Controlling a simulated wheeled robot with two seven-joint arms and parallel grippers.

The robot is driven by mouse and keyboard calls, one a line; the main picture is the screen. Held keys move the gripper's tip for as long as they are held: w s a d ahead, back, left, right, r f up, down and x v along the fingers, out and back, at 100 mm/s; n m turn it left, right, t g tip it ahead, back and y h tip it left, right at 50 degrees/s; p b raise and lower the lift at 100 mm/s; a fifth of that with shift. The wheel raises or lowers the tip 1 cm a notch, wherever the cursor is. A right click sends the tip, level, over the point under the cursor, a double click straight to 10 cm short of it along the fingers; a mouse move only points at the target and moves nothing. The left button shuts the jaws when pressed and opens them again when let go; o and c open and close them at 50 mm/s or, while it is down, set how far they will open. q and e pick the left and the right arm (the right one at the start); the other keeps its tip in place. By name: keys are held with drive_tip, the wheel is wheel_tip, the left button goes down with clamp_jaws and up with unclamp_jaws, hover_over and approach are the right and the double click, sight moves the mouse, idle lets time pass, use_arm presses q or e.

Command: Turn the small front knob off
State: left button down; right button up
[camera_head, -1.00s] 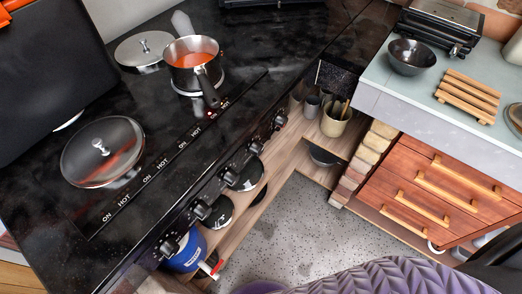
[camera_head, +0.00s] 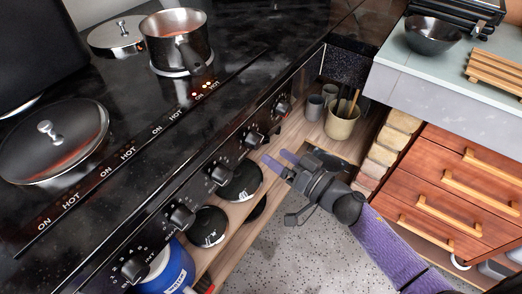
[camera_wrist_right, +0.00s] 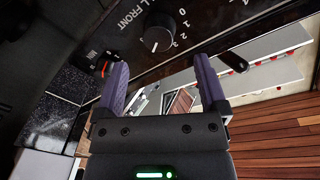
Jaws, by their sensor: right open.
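The small front knob (camera_wrist_right: 158,32) is black and round, under lettering partly readable as "LL FRONT", in the right wrist view. Its white mark points toward the lower edge, away from the 0. In the head view it appears to be the black knob (camera_head: 254,140) second from the far end of the stove front; its label is unreadable there. My right gripper (camera_head: 280,160) is open and empty, just in front of that knob. In the right wrist view its purple fingers (camera_wrist_right: 160,70) stand apart below the knob, not around it. My left gripper is out of view.
A neighbouring knob (camera_wrist_right: 105,65) with an orange mark sits close to the left finger. A steel pot (camera_head: 174,45) and a lidded pan (camera_head: 52,142) stand on the black stove top. Red lights (camera_head: 204,89) glow there. Cups and a utensil pot (camera_head: 342,122) stand beyond the gripper.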

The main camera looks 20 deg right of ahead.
sight(259, 144)
drive_tip(key=b+x, duration=0.1)
drive_tip(key=x, duration=0.3)
drive_tip(key=shift+w+a+f, duration=0.15)
drive_tip(key=shift+w+a, duration=0.05)
drive_tip(key=shift+w, duration=0.15)
drive_tip(key=shift+w+a, duration=0.2)
drive_tip(key=shift+w, duration=0.05)
drive_tip(key=c, duration=0.7)
clamp_jaws()
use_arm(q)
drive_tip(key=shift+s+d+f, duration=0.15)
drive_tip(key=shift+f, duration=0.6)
